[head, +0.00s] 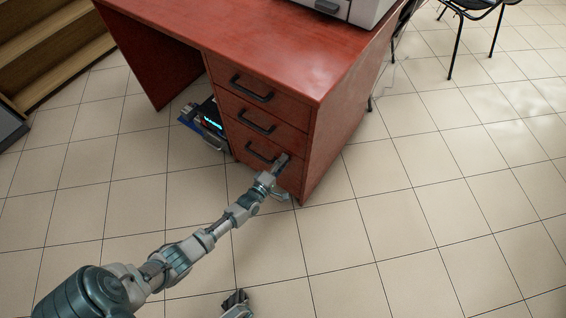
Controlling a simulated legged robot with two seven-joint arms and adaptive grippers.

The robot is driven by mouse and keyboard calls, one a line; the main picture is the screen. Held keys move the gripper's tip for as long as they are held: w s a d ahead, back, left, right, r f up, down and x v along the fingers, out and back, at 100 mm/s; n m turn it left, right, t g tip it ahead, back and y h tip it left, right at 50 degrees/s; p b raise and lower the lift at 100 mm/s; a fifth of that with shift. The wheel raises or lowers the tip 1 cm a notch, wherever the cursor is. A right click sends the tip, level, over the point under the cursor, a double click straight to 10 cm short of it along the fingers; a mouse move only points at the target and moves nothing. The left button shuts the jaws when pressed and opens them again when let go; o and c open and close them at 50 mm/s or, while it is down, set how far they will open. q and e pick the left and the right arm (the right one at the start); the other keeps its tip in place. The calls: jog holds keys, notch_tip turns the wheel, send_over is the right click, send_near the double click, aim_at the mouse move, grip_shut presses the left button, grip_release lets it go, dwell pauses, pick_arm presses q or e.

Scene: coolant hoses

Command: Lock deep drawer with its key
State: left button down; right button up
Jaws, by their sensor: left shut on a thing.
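The red-brown desk pedestal (318,150) has drawers with dark bar handles. The deep drawer (240,150) is the lowest one, closed, with its handle (260,152) in view. My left gripper (284,168) is at the right part of that drawer's front, just right of the handle. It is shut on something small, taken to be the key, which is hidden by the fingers. The lock is also hidden there. My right gripper (237,300) shows only in part at the bottom edge, low and away from the desk; its jaws are unclear.
A grey-white machine (350,8) sits on the desktop. A wooden shelf (50,50) is at far left, a chair (470,15) at top right. The tiled floor in front is clear.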

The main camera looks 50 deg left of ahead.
pick_arm(q)
jog(key=c, duration=0.8)
grip_release()
jog(key=shift+s+a+f, duration=0.15)
jog(key=shift+a+f, duration=0.1)
jog(key=shift+o, duration=0.2)
jog(key=v, duration=1.1)
jog(key=shift+s, duration=0.4)
jog(key=shift+d, duration=0.15)
